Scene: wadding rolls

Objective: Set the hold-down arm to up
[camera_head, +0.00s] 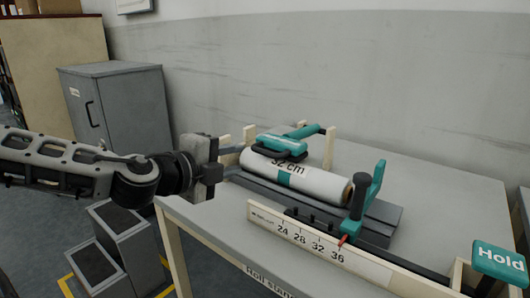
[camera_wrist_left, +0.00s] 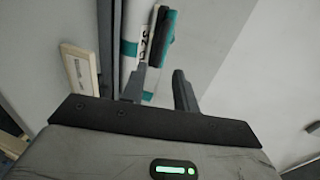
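The teal arm also shows beside the roll in the left wrist view (camera_wrist_left: 165,45). A teal bracket with a black upright handle (camera_head: 368,190) stands at the roll's right end; I cannot tell its role. My left gripper (camera_head: 232,160) is left of the roll, near the teal arm, open and empty. Its two fingers (camera_wrist_left: 160,88) are apart in the left wrist view. My right gripper is not in view.
The roll lies over a grey base on a table (camera_head: 440,185). A scale strip (camera_head: 315,248) with numbers runs along the front. A teal "Hold" plate (camera_head: 499,263) is at the front right. Wooden posts (camera_head: 329,148) stand behind the roll. A grey cabinet (camera_head: 120,105) is at left.

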